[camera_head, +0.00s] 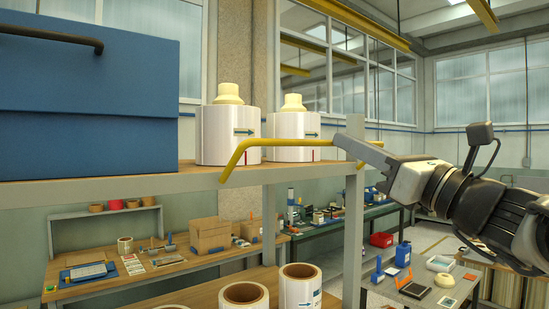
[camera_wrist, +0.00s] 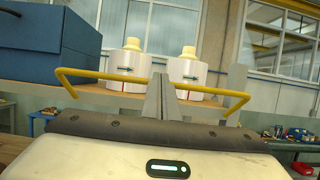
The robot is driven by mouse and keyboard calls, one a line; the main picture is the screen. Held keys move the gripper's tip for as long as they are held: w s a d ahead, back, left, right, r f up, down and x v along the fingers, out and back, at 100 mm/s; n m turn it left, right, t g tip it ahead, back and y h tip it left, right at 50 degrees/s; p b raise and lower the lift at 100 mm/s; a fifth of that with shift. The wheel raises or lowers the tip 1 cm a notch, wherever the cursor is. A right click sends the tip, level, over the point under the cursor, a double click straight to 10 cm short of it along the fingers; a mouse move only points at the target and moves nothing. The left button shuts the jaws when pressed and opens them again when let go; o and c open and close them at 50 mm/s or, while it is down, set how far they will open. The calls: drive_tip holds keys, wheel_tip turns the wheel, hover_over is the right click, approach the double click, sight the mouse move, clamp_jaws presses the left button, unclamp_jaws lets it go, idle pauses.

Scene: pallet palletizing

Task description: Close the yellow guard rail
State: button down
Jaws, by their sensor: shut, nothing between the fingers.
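The yellow guard rail (camera_head: 285,142) is a thin bar with bent ends at the front edge of the upper shelf. In the head view its left end bends down to the shelf edge, and its right part runs behind my gripper (camera_head: 345,140). In the wrist view the rail (camera_wrist: 105,74) spans the picture, with both bent ends showing. My gripper (camera_wrist: 160,92) is shut and empty, its fingers in front of the rail's middle. I cannot tell whether they touch the rail. Two white containers with cream caps (camera_head: 230,128) (camera_head: 292,132) stand behind the rail.
A blue box (camera_head: 90,110) with a dark handle sits on the upper shelf (camera_head: 120,190) at left. A grey post (camera_head: 353,235) supports the shelf. White rolls (camera_head: 300,288) stand on the lower level. Workbenches with boxes and tools stand beyond.

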drive_tip(key=shift+w+a+r, duration=0.3)
drive_tip(key=shift+w+r, duration=0.1)
drive_tip(key=shift+r, duration=0.2)
drive_tip(key=shift+w+a+r, duration=0.3)
drive_tip(key=shift+w+r, duration=0.1)
drive_tip(key=shift+r, duration=0.25)
drive_tip(key=shift+w+a+r, duration=0.3)
drive_tip(key=shift+w+r, duration=0.1)
drive_tip(key=shift+r, duration=0.2)
